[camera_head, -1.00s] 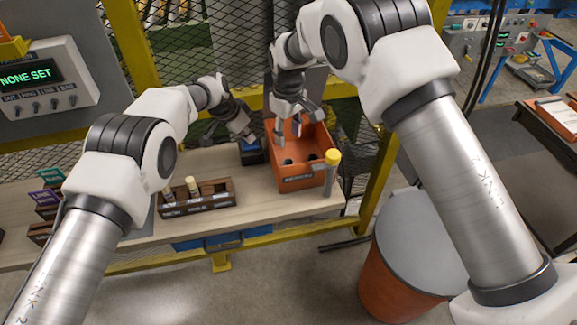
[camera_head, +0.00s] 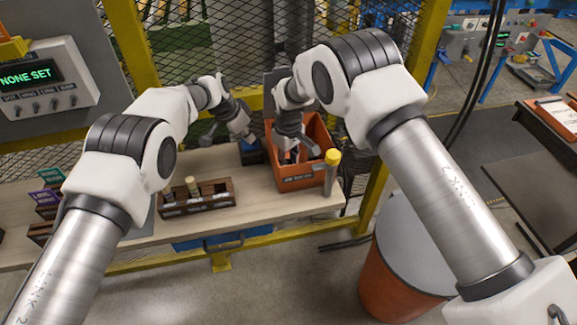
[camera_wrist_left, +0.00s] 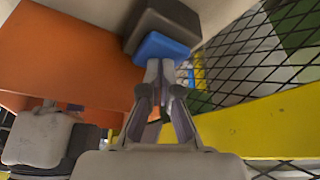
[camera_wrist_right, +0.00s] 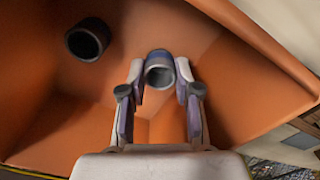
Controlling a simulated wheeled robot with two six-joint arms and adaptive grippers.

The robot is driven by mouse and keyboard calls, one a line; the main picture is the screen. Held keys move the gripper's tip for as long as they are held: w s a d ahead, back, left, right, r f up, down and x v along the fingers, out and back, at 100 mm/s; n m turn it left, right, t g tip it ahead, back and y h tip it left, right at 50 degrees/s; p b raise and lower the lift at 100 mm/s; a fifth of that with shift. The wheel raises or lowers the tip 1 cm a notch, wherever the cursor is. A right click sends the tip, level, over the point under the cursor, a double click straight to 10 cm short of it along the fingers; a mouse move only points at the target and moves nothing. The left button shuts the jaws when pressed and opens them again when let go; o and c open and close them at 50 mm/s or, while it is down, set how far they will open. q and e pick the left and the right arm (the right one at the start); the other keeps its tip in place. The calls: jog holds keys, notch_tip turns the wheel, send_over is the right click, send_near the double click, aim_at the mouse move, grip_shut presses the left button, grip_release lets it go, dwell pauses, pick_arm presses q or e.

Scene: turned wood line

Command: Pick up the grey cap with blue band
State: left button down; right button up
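The grey cap with a blue band (camera_wrist_right: 160,72) lies in the orange bin (camera_wrist_right: 230,75) in the right wrist view, its round open end facing the camera. My right gripper (camera_wrist_right: 160,76) is open, with one finger on each side of the cap and small gaps visible. In the head view, this gripper (camera_head: 297,152) is down inside the bin (camera_head: 299,183) and hides the cap. My left gripper (camera_wrist_left: 160,68) has its fingertips together, with nothing seen between them. In the head view, it (camera_head: 245,136) hovers left of the bin.
A second, darker cap (camera_wrist_right: 87,40) lies in the bin. A blue-topped dark block (camera_wrist_left: 160,47) is beyond my left fingertips. A yellow-topped grey cylinder (camera_head: 331,172) stands at the bin's front right corner. A brown rack (camera_head: 197,204) is on the table's left. Wire mesh stands behind.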

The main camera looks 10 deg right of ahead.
pick_arm(q)
jog(key=shift+f, duration=0.1)
pick_arm(e)
jog(key=shift+r, duration=0.55)
jog(key=s, duration=0.3)
jog(key=shift+s, duration=0.25)
jog(key=shift+s+r, duration=0.2)
jog(key=shift+r, duration=0.55)
notch_tip(320, 180, up, 12)
jog(key=shift+r, duration=0.25)
